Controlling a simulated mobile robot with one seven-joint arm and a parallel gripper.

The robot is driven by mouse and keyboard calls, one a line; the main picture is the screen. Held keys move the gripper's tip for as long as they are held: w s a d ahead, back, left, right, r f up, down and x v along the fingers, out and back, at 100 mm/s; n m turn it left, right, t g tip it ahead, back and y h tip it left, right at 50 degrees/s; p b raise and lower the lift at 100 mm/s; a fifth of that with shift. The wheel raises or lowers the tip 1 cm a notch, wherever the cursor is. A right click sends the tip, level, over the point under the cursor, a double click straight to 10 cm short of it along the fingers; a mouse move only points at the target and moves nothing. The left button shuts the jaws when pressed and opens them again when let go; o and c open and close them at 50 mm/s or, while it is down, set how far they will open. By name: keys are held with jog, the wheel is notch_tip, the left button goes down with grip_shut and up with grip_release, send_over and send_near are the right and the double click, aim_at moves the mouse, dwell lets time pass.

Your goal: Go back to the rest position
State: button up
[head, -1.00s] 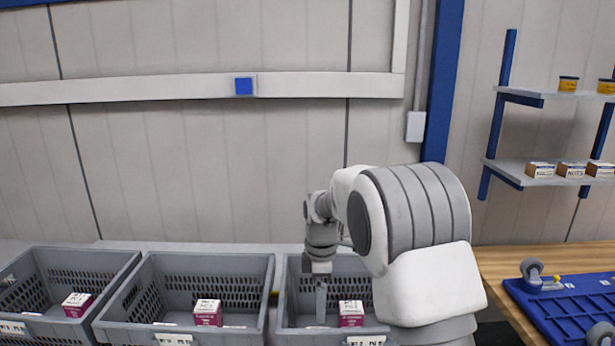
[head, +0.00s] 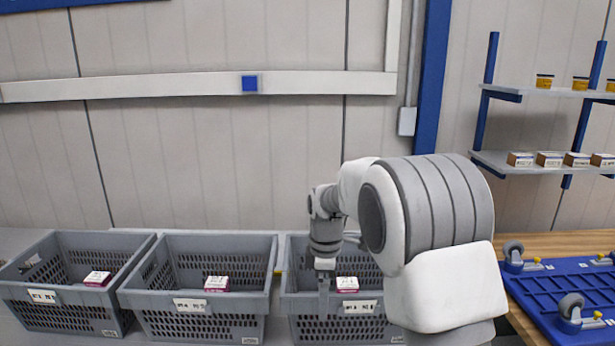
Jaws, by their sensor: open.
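My gripper (head: 324,301) points down over the front part of the right grey tote (head: 300,282). One finger shows edge-on, so the gap between the fingers is hard to see. I see nothing held in it. A white and magenta box (head: 347,285) is in that tote, just right of the gripper and apart from it. My arm covers the tote's right side.
A middle grey tote (head: 195,301) and a left grey tote (head: 72,287) each hold a similar box, (head: 217,284) and (head: 97,279). A blue wheeled platform (head: 565,300) lies on the wooden bench at right. Wall shelves (head: 545,165) hold small boxes and cans.

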jog(key=s+d+r+m+t+b, duration=0.25)
jog(key=s+d+r+m, duration=0.2)
jog(key=s, duration=0.25)
jog(key=s+d+r+m+t+b, duration=0.1)
jog(key=s+d+r+m+b, duration=0.3)
jog(key=s, duration=0.3)
jog(key=s+d+f+m+t+b, duration=0.1)
jog(key=s+f+m, duration=0.1)
jog(key=s+m, duration=0.2)
jog(key=s+d+f+m+t+b, duration=0.1)
jog(key=s+m, duration=0.3)
jog(key=s, duration=0.7)
jog(key=shift+f+m+b, duration=0.3)
jog(key=shift+f+m, duration=0.05)
jog(key=shift+f, duration=0.45)
